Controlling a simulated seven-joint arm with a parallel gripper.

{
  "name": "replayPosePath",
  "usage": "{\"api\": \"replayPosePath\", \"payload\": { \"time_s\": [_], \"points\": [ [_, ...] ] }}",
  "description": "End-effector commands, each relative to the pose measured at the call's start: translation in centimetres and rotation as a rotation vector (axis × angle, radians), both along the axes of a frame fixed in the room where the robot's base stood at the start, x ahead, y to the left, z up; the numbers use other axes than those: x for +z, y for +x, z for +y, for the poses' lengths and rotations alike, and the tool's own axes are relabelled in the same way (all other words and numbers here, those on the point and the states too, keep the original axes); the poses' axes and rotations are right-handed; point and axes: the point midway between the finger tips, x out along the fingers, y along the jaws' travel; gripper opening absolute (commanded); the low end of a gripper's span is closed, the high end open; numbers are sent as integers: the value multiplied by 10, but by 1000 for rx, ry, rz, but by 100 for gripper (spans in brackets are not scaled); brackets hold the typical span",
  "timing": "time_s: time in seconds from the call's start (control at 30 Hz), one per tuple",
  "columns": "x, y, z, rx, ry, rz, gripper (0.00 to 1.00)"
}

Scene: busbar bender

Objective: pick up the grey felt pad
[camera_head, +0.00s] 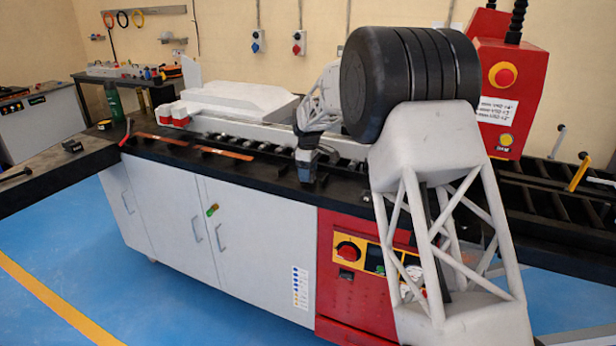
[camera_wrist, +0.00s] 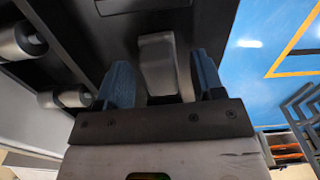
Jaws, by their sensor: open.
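A grey block-like piece (camera_wrist: 157,68), which looks like the grey felt pad, lies on the dark bench top in the wrist view. My gripper (camera_wrist: 162,60) has its two blue fingers apart, one on each side of this piece. In the head view my gripper (camera_head: 306,176) points down at the front edge of the black bench top. I cannot make out the pad there; the gripper and arm are in the way.
Copper strips (camera_head: 228,154) lie on the black bench top (camera_head: 262,169) left of my gripper. A roller row (camera_head: 265,147) runs behind it; rollers (camera_wrist: 66,97) also show in the wrist view. A red control box (camera_head: 520,80) stands at the right. Blue floor lies past the bench edge.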

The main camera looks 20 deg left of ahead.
Motion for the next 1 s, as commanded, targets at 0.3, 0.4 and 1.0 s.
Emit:
{"api": "replayPosePath", "payload": {
  "time_s": [0.3,0.4,1.0],
  "points": [
    [-2,0,0,0,0,0,62],
    [-3,0,0,0,0,0,62],
    [-2,0,0,0,0,0,8]
  ]
}}
